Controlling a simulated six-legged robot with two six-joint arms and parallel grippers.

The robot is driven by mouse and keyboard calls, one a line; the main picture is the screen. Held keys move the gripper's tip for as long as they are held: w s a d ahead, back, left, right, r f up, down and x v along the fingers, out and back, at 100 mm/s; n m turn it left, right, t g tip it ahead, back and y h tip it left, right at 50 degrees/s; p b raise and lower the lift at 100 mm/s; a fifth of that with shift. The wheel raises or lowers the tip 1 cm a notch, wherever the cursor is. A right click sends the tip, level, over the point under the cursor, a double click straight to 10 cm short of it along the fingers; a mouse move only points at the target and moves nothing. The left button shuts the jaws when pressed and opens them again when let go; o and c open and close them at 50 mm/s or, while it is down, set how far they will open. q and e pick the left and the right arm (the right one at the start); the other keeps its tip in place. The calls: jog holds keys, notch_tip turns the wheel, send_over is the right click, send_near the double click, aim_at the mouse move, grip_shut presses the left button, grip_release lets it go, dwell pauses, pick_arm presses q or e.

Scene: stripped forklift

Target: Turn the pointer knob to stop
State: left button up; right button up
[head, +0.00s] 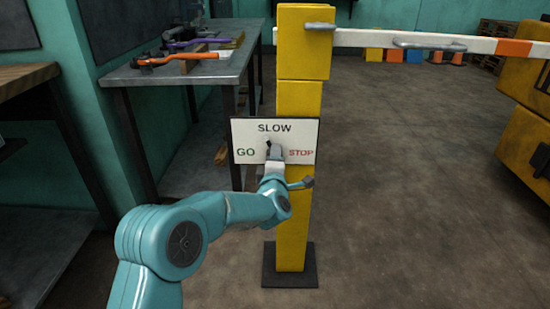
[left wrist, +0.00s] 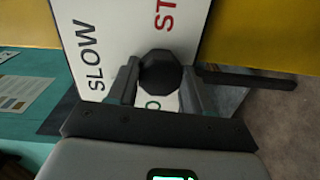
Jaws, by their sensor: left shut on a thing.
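A white sign panel (head: 247,134) with a dark edge reads GO at left, SLOW at top and STOP in red at right. It is fixed to a yellow post (head: 293,225). My left gripper (head: 271,150) is at the middle of the panel and covers most of the knob in the head view. In the left wrist view the dark, faceted knob (left wrist: 160,70) sits between the two fingers of my left gripper (left wrist: 158,88), which are shut on it. I cannot tell which way its pointer faces. My right gripper is not in view.
A grey workbench (head: 180,72) with an orange-handled tool (head: 178,59) stands behind, left of the post. A white and orange barrier arm (head: 375,39) runs right from the post top. A yellow machine (head: 520,130) stands at right. The floor between is clear.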

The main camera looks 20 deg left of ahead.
pick_arm(q)
jog(key=m+p, duration=0.2)
jog(key=m, duration=0.4)
jog(key=shift+f+p, duration=0.1)
jog(key=shift+p, duration=0.2)
jog(key=m+p, duration=0.2)
jog(key=m, duration=0.3)
jog(key=m+p, duration=0.2)
jog(key=m, duration=0.3)
jog(key=m+y+p, duration=0.1)
jog(key=m+p, duration=0.1)
jog(key=m, duration=0.3)
jog(key=shift+a+f+m, duration=0.1)
jog(key=shift+f+m, duration=0.15)
jog(key=shift+m, duration=0.15)
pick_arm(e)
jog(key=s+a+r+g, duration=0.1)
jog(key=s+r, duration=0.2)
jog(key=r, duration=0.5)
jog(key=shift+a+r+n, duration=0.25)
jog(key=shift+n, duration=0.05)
pick_arm(q)
jog(key=shift+m, duration=0.3)
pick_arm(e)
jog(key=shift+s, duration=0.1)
pick_arm(q)
jog(key=o, duration=1)
jog(key=shift+r, duration=0.1)
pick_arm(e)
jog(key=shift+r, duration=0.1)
